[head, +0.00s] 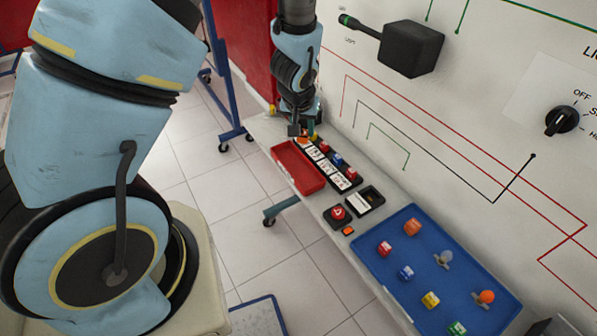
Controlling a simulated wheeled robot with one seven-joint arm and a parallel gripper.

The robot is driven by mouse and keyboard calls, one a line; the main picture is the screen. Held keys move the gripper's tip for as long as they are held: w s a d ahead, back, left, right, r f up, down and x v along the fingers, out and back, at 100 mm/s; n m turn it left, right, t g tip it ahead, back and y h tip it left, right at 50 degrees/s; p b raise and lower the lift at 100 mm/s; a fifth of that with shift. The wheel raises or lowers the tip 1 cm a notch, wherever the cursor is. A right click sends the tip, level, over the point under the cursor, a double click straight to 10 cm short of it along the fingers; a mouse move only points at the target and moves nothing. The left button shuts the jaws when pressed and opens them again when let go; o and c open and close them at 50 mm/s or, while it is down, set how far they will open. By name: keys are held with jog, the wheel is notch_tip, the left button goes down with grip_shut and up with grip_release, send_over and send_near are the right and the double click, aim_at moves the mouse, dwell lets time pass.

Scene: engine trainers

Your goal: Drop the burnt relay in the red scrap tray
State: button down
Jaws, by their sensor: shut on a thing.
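The red scrap tray (299,170) lies on the narrow bench, left of the relay row, and looks empty. My gripper (302,132) points down at the far end of the relay row, just beyond the tray's far edge. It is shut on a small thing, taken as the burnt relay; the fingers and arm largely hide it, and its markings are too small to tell. A small orange piece (303,141) shows right below the gripper; whether they touch is unclear.
The black relay row (330,166) carries red and blue relays and white labels. Nearer are a red button (338,213), a black box (365,200) and a blue tray (390,268) with several coloured parts. The white panel (450,130) rises close on the right.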

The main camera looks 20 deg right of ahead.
aim_at(303, 140)
notch_tip(303, 140, down, 4)
jog(key=shift+f+b, duration=0.1)
jog(key=shift+b, duration=1.15)
jog(key=shift+c, duration=2.4)
grip_release()
jog(key=b+v, duration=0.2)
jog(key=v, duration=0.9)
jog(key=shift+w, duration=0.1)
jog(key=a+r+n+g+y, duration=0.1)
jog(key=a+r+n, duration=0.1)
jog(key=a, duration=1.2)
jog(key=a+r+n+g+y, duration=0.1)
jog(key=a+r+n, duration=0.2)
jog(key=a, duration=1)
jog(key=shift+s+a+n, duration=0.3)
jog(key=shift+a, duration=0.1)
